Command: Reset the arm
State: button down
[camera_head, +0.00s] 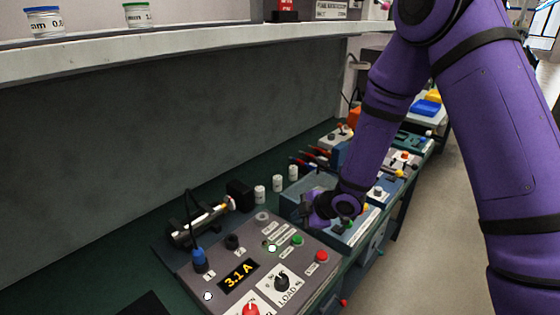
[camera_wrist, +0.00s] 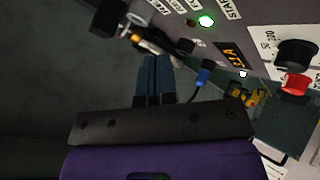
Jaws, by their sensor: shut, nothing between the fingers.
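My purple arm comes down from the upper right of the head view. My gripper (camera_head: 308,210) is low over the bench, just behind the grey control panel (camera_head: 225,292). In the wrist view my gripper (camera_wrist: 155,62) shows its two dark blue fingers pressed together, with nothing between them. The panel has a yellow display (camera_head: 238,274) reading 3.1 A, a black LOAD knob (camera_head: 282,281), a red knob (camera_head: 250,309), and green (camera_head: 297,240) and red (camera_head: 321,256) buttons. Whether the fingers touch anything is hard to tell.
A tube device (camera_head: 205,218) with a blue plug (camera_head: 199,258) stands left of the panel. White cylinders (camera_head: 277,183) stand behind it. Blue trays and other devices crowd the bench beyond my gripper. A shelf (camera_head: 170,48) runs above. The floor (camera_head: 410,240) at right is clear.

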jog(key=s+d+r+m+t+h, duration=0.1)
jog(key=s+d+r+m+h, duration=0.15)
jog(key=d+r, duration=0.45)
jog(key=s+d+r+m+t+h, duration=0.15)
jog(key=d+r+m, duration=0.25)
jog(key=r, duration=0.5)
jog(key=s+d+r+m+h, duration=0.1)
jog(key=d+r+m+h, duration=0.25)
jog(key=d+r, duration=0.35)
jog(key=s+d+r+m+g, duration=0.1)
jog(key=s+r+m, duration=0.4)
jog(key=s, duration=0.7)
jog(key=s+d+r+m+g, duration=0.1)
jog(key=s+r+m, duration=0.4)
jog(key=s, duration=0.7)
jog(key=shift+d+r, duration=0.75)
jog(key=shift+d, duration=0.05)
